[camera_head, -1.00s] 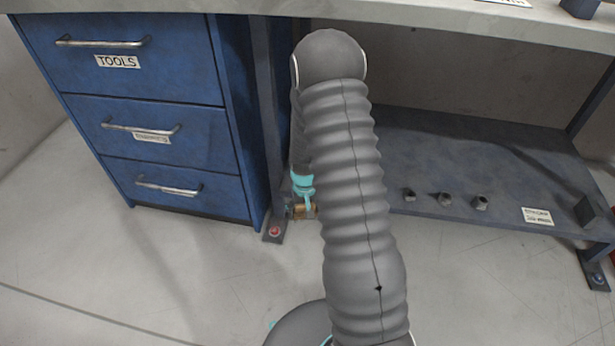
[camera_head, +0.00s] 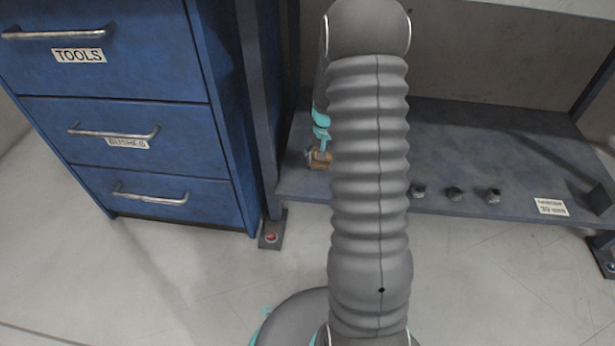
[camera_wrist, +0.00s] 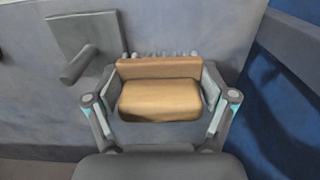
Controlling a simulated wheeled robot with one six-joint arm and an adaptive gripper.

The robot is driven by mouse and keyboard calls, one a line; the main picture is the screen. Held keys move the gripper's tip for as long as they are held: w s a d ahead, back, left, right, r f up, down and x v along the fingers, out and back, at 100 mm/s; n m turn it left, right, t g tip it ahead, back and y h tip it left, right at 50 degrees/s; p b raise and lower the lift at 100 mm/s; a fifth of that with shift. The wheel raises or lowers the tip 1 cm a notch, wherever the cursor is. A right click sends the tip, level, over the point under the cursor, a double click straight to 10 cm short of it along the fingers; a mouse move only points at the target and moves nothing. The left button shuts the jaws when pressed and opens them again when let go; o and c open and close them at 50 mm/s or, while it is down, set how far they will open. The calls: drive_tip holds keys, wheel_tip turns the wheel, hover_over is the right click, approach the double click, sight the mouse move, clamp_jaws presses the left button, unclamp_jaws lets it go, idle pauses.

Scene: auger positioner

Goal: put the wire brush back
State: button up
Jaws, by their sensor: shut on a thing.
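The wire brush shows as a tan wooden block (camera_wrist: 160,98) in the wrist view, with several small grey tips along its far edge. My gripper (camera_wrist: 160,95) is shut on it, with a finger on each side. In the head view the brush (camera_head: 320,160) is a small brown block below the teal parts of my gripper (camera_head: 320,150). It appears against the left end of the grey lower shelf (camera_head: 300,178), just right of the bench leg. I cannot tell whether it touches the shelf. My arm hides part of the gripper and the shelf behind it.
A blue drawer cabinet (camera_head: 130,110) stands at left, its drawers shut, beside the bench leg (camera_head: 258,110). The wrist view shows a grey square plate with a peg (camera_wrist: 80,62) left of the brush.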

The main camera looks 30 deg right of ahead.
hover_over(307, 182)
wheel_tip(307, 182, down, 3)
drive_tip(key=shift+f, duration=0.1)
drive_tip(key=shift+f+b, duration=0.65)
drive_tip(key=shift+f, duration=1.3)
drive_tip(key=o, duration=1)
drive_tip(key=shift+f, duration=0.1)
drive_tip(key=shift+c, duration=0.2)
